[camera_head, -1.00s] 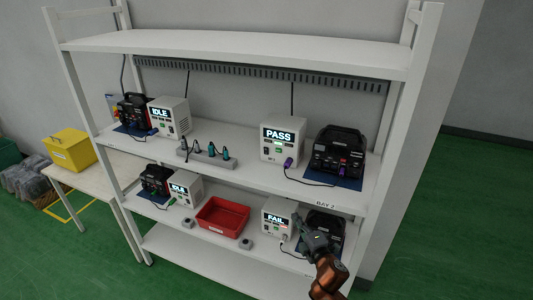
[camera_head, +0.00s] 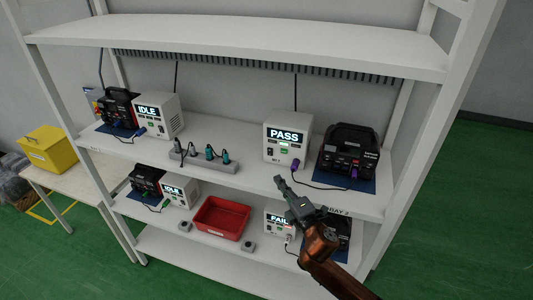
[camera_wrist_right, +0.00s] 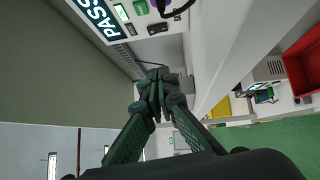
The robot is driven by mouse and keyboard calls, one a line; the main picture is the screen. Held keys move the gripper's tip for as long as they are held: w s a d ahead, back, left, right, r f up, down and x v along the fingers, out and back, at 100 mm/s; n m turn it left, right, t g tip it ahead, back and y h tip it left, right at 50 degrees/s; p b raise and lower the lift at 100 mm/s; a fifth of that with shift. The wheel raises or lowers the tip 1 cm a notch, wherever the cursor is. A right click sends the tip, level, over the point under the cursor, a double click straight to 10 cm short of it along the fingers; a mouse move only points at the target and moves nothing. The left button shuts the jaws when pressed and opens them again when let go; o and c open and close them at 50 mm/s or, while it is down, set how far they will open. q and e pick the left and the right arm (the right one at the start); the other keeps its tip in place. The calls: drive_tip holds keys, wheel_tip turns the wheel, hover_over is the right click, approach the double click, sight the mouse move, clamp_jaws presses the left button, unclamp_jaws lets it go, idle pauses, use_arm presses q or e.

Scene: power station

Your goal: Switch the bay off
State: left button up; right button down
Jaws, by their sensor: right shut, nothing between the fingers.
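On the upper shelf at right, a white tester (camera_head: 287,131) reads PASS, with a green switch on its front. A purple-tipped lead runs from it to a black power unit (camera_head: 345,150) on a blue mat. Below, another white tester (camera_head: 279,222) reads FAIL, partly hidden by my right arm. Two testers at left, upper (camera_head: 160,117) and lower (camera_head: 180,190), read IDLE. My right gripper (camera_head: 280,182) is shut and empty, in front of the upper shelf edge, below and apart from the PASS tester. Its closed fingers (camera_wrist_right: 158,84) also show in the right wrist view. My left gripper is out of view.
A red bin (camera_head: 220,218) stands on the lower shelf. A yellow box (camera_head: 47,149) is on a side table at left. The right shelf post (camera_head: 421,112) stands beside the black unit.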

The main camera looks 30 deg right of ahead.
drive_tip(key=shift+s+r, duration=0.2)
drive_tip(key=shift+s, duration=0.1)
drive_tip(key=shift+w, duration=0.4)
drive_tip(key=p, duration=0.2)
approach(270, 152)
drive_tip(key=w+a, duration=0.1)
drive_tip(key=a, duration=0.1)
drive_tip(key=w+a+r, duration=0.1)
drive_tip(key=a, duration=0.1)
drive_tip(key=shift+w, duration=0.4)
drive_tip(key=w+d, duration=0.2)
drive_tip(key=w, duration=0.1)
drive_tip(key=shift+r+p, duration=0.1)
drive_tip(key=shift+p, duration=0.2)
drive_tip(key=shift+w+d+r, duration=0.1)
drive_tip(key=shift+w+d, duration=0.3)
drive_tip(key=shift+d, duration=0.15)
drive_tip(key=shift+w+d, duration=0.1)
drive_tip(key=shift+w, duration=0.05)
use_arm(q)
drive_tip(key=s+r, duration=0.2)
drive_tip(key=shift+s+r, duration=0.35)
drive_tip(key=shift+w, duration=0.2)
